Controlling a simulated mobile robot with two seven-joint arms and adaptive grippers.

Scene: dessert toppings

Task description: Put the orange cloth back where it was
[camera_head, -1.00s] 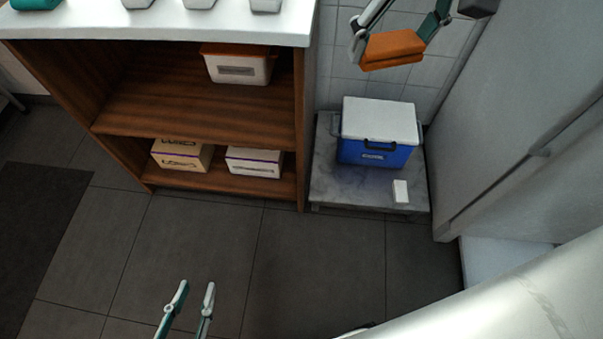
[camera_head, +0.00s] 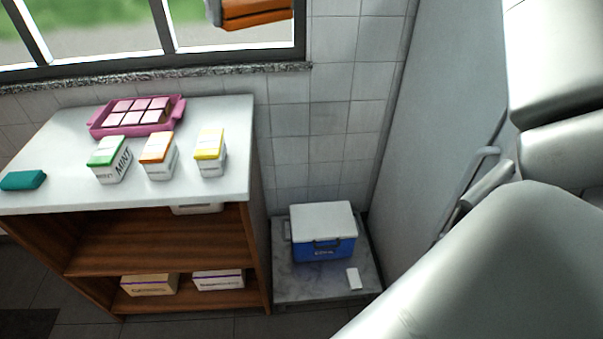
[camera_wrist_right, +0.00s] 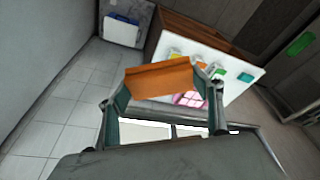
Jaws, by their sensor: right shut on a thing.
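The folded orange cloth (camera_head: 257,12) is at the top edge of the head view, in front of the window, partly cut off. My right gripper (camera_wrist_right: 162,79) is shut on the orange cloth, which spans between its two fingers in the right wrist view. Only a grey piece of this gripper shows beside the cloth in the head view. The cloth is held in the air, clear of the white counter (camera_head: 225,185). My left gripper is out of view.
On the counter are a teal folded item (camera_head: 22,180), a pink tray (camera_head: 178,112), and green (camera_head: 110,160), orange (camera_head: 159,157) and yellow (camera_head: 210,153) topped cartons. A blue cooler (camera_head: 323,247) and small white block (camera_head: 353,279) rest on a low slab (camera_head: 290,289). The counter's front right is bare.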

